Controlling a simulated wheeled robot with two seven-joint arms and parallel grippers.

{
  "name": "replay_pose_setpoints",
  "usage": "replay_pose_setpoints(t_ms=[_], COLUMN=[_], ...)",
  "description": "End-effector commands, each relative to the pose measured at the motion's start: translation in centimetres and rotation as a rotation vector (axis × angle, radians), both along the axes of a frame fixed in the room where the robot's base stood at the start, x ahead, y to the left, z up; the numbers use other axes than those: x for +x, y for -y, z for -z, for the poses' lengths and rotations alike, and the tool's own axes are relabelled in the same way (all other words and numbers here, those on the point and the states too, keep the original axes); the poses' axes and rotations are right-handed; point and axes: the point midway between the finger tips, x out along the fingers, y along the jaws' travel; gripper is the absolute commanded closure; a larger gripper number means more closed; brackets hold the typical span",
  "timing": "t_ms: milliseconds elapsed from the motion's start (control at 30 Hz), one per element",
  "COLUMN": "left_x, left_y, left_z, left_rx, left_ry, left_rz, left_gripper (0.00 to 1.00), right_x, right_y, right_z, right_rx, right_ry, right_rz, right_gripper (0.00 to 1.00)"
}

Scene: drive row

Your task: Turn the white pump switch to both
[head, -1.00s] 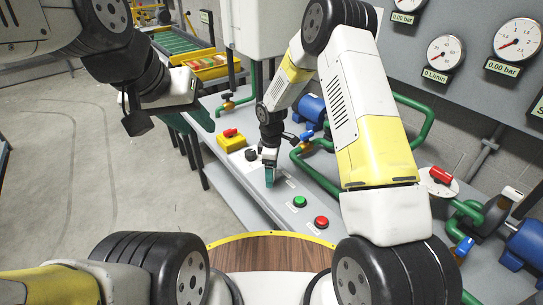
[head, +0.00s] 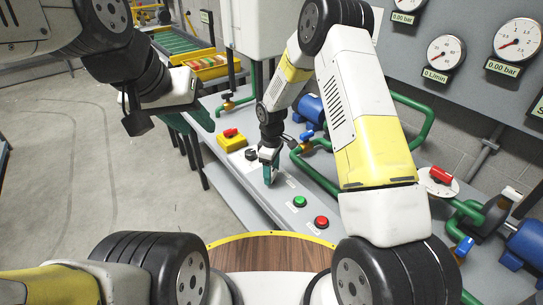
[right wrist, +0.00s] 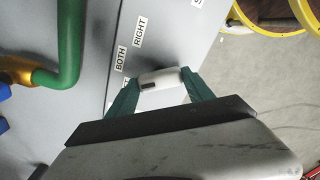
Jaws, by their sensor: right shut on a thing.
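The white pump switch (right wrist: 160,78) is a small pale knob with a dark mark, on the grey sloping panel. My right gripper (right wrist: 158,88) has its two teal fingers on either side of the knob and is shut on it. Labels BOTH (right wrist: 121,48) and RIGHT (right wrist: 140,30) are printed beside the knob; a third label is partly hidden by a finger. In the head view my right gripper (head: 268,172) reaches down to the panel and hides the switch. My left gripper (head: 190,118) hangs at the upper left, open and empty, away from the panel.
A green button (head: 299,202) and a red button (head: 321,222) are nearer on the same panel. A black knob (head: 251,154) and a yellow box with a red switch (head: 231,139) are farther along. Green pipes (head: 318,175) run behind the panel. Open floor lies left.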

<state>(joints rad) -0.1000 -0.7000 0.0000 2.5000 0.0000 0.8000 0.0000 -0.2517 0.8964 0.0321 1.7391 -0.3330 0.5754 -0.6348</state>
Motion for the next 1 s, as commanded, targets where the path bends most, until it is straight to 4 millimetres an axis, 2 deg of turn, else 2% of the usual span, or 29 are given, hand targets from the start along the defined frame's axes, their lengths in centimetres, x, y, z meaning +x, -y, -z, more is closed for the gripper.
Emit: replay_pose_setpoints(t_ms=[500,700,1000], left_x=[0.00,0.00,0.00], left_y=[0.00,0.00,0.00], left_z=[0.00,0.00,0.00], left_rx=[0.000,0.000,0.000], left_ry=[0.000,0.000,0.000], left_rz=[0.000,0.000,0.000], left_gripper=[0.64,0.64,0.64], right_x=[0.04,0.06,0.06], right_y=[-0.03,0.01,-0.01], right_z=[-0.05,-0.05,-0.06], right_rx=[0.000,0.000,0.000], right_ry=[0.001,0.001,0.001], right_rz=[0.408,0.505,0.563], right_gripper=[0.80,0.80,0.80])
